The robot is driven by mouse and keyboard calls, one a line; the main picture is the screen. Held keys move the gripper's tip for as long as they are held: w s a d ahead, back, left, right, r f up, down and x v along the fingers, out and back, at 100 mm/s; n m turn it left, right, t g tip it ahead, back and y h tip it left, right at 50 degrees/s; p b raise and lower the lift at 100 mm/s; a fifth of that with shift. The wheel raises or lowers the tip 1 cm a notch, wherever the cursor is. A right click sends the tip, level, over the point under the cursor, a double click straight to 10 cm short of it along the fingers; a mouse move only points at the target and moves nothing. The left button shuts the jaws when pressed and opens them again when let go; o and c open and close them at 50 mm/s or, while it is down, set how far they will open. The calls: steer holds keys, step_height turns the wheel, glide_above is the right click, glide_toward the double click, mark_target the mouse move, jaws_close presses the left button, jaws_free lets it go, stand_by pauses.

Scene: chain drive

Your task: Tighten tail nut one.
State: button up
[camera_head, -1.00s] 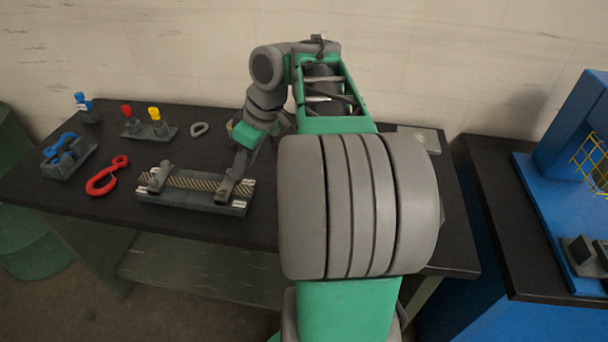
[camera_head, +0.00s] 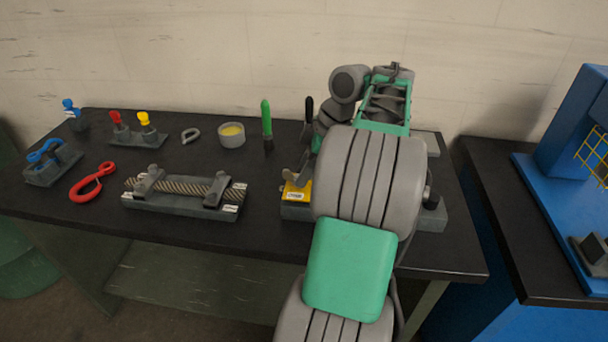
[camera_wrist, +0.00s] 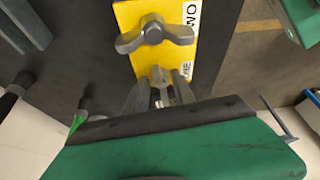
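A yellow-topped block (camera_head: 297,192) with a white label stands on the table, right of the rope fixture, partly hidden by my arm. In the wrist view its yellow plate (camera_wrist: 133,14) carries a grey wing nut (camera_wrist: 153,33) beside label letters reading "WO". Lower on the same label are letters ending in "NE". My gripper (camera_wrist: 160,92) is at that lower end, its two grey fingers reaching over the plate. A small grey part (camera_wrist: 159,75) shows between the fingers. It may be nut one, but mostly the fingers hide it. Whether they grip it I cannot tell.
A dark-handled tool (camera_head: 308,112) stands close behind my wrist. A blue machine (camera_head: 575,140) stands at the right.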

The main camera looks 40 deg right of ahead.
jaws_close()
stand_by(0.3)
steer(key=shift+f+m+b, duration=0.1)
steer(key=shift+m+b, duration=0.2)
steer(key=shift+b, duration=0.1)
steer(key=shift+a+m+t, duration=0.1)
steer(key=shift+m+t, duration=0.2)
steer(key=shift+m, duration=0.1)
